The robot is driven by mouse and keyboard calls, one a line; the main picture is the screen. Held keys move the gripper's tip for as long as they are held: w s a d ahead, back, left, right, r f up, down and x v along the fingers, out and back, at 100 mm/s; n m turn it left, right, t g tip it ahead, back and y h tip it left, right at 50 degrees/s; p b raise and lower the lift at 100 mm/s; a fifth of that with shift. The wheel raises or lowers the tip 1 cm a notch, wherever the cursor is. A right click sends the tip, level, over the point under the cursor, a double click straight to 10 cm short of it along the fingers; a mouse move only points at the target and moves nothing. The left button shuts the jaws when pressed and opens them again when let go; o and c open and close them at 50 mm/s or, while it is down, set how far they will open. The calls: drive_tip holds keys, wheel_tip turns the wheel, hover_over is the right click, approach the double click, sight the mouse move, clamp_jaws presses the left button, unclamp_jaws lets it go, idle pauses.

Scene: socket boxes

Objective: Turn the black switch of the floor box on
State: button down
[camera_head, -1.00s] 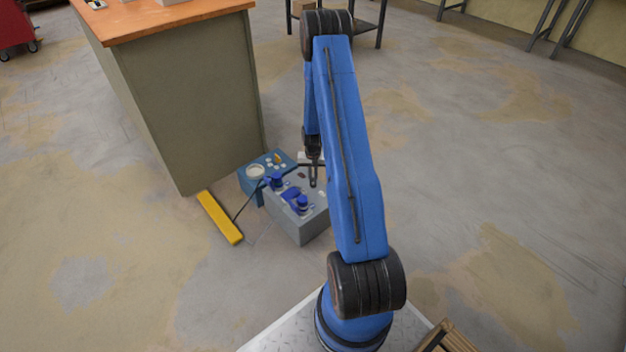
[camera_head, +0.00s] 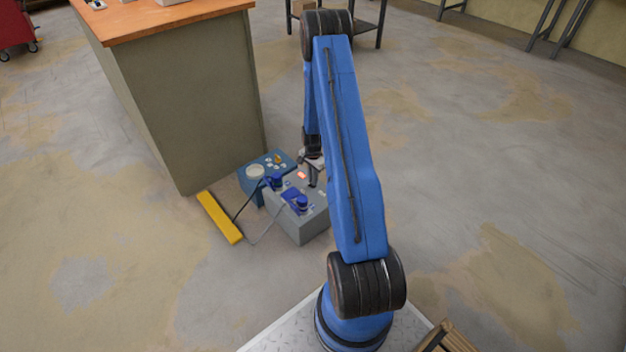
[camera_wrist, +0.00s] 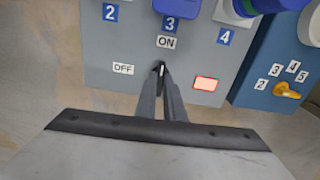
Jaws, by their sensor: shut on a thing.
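The grey floor box (camera_head: 309,231) stands on the floor beside a blue box. It also shows in the wrist view (camera_wrist: 106,44), with labels 2, 3, 4, ON and OFF and a rectangular lamp (camera_wrist: 205,84) glowing red. My gripper (camera_wrist: 162,76) is shut on the small black switch (camera_wrist: 161,69) just below the ON label. The switch's white mark points up toward ON; most of the switch is hidden by the fingers. In the head view, my gripper (camera_head: 313,182) reaches down onto the top of the grey box.
The blue box (camera_head: 247,185) with numbered labels and a yellow lever (camera_wrist: 286,90) touches or nearly touches the grey box. A yellow bar (camera_head: 219,217) with a cable lies on the floor to the left. A workbench (camera_head: 190,110) stands behind. The floor at right is clear.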

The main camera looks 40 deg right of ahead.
drive_tip(key=shift+m, duration=0.3)
idle(0.4)
drive_tip(key=c, duration=1.9)
unclamp_jaws()
drive_tip(key=shift+o, duration=0.2)
drive_tip(key=shift+r, duration=0.1)
wheel_tip(320, 180, up, 17)
drive_tip(key=shift+r, duration=0.15)
